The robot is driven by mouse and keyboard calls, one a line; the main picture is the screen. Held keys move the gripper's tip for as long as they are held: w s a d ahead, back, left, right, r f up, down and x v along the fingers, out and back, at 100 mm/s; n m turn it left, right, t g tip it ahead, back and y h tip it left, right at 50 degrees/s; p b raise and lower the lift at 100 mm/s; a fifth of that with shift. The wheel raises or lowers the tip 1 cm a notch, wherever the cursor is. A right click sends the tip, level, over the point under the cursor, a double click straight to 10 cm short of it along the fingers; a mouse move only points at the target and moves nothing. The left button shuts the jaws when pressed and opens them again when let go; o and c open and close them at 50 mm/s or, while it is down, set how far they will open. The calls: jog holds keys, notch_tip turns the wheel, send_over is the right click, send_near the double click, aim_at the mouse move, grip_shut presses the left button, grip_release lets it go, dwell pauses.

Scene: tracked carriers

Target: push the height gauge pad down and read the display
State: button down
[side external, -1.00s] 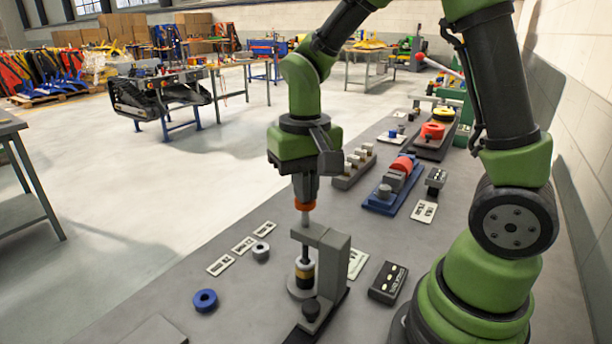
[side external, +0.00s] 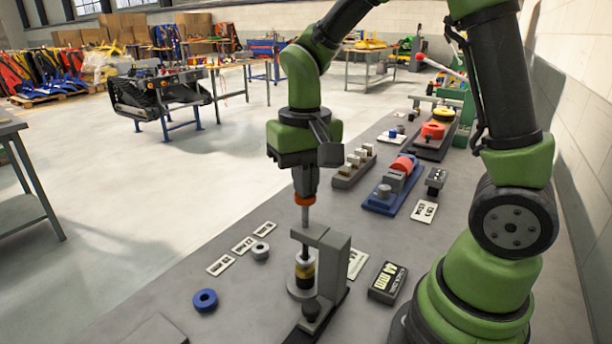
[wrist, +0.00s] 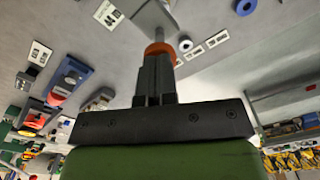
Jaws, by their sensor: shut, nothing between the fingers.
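The height gauge (side external: 335,262) is a grey post with an overhanging arm. A thin rod stands up through it, with an orange pad (side external: 305,199) on top. My gripper (side external: 305,190) is shut and empty directly above the pad, with its fingertips at or very near it; I cannot tell if they touch. The wrist view also shows the orange pad (wrist: 158,49) at the fingertips. Under the gauge arm stands a dark and yellow cylinder (side external: 305,272) with a pale top. The display (side external: 388,282) is a dark box to the right, showing what looks like "44 mm".
A blue ring (side external: 205,300), a small grey ring (side external: 260,251) and several label cards (side external: 243,245) lie left of the gauge. A blue fixture (side external: 390,190) and a grey block rack (side external: 354,167) stand behind. The bench left of the gauge is mostly clear.

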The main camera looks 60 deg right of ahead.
jog(key=shift+r, duration=3.45)
jog(key=s+a+r+n+t+y, duration=0.1)
jog(key=s+a+r+t, duration=0.1)
jog(key=s, duration=0.3)
jog(key=s+a+r+n+t+y, duration=0.1)
jog(key=s+r+t, duration=0.1)
jog(key=s+t, duration=0.3)
jog(key=shift+s+a, duration=0.35)
jog(key=shift+s, duration=0.25)
